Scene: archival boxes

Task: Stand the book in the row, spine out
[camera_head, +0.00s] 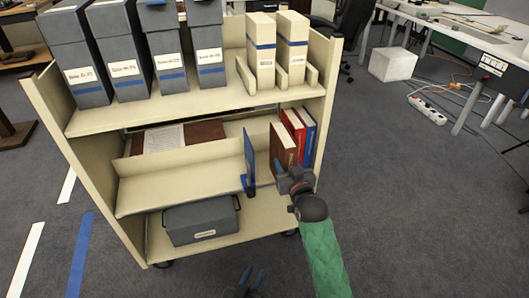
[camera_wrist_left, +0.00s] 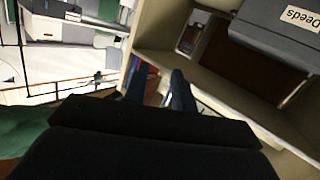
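A brown book (camera_head: 283,146) stands nearly upright on the middle shelf, spine towards me, at the left end of a short row. A red book (camera_head: 295,132) and a blue book (camera_head: 309,136) stand to its right.
A blue bookend (camera_head: 249,163) stands left of the brown book, with a gap between. Grey boxes (camera_head: 122,55) and cream boxes (camera_head: 276,55) fill the top shelf. A grey box (camera_head: 190,222) sits on the bottom shelf. The middle shelf's front left (camera_head: 170,185) is clear.

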